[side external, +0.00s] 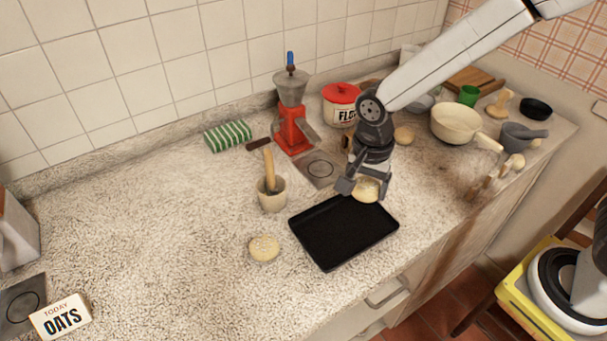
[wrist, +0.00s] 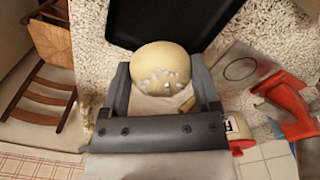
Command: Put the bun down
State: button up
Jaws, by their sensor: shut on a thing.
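A pale round bun (side external: 367,189) with white bits on top is held between the jaws of my gripper (side external: 364,186). In the wrist view the bun (wrist: 160,68) sits between the two dark fingers of my gripper (wrist: 163,85). The gripper is at the back right edge of a black baking tray (side external: 340,235); whether the bun touches the tray I cannot tell. The tray (wrist: 165,22) also shows beyond the bun in the wrist view. No bun is on the tray. Another bun (side external: 264,248) lies on the counter left of the tray.
A mortar with a pestle (side external: 272,194) stands behind the tray's left side. A red grinder (side external: 293,125), a flour pot (side external: 341,105) and a cream pan (side external: 456,124) stand farther back. The counter's left side (side external: 140,220) is mostly clear. An oats sign (side external: 61,316) stands front left.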

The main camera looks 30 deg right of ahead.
aim_at(360, 221)
jog(key=shift+f, duration=4.05)
jog(key=shift+f, duration=0.15)
jog(key=o, duration=1.1)
jog(key=shift+w+r, duration=0.2)
jog(key=shift+r, duration=6)
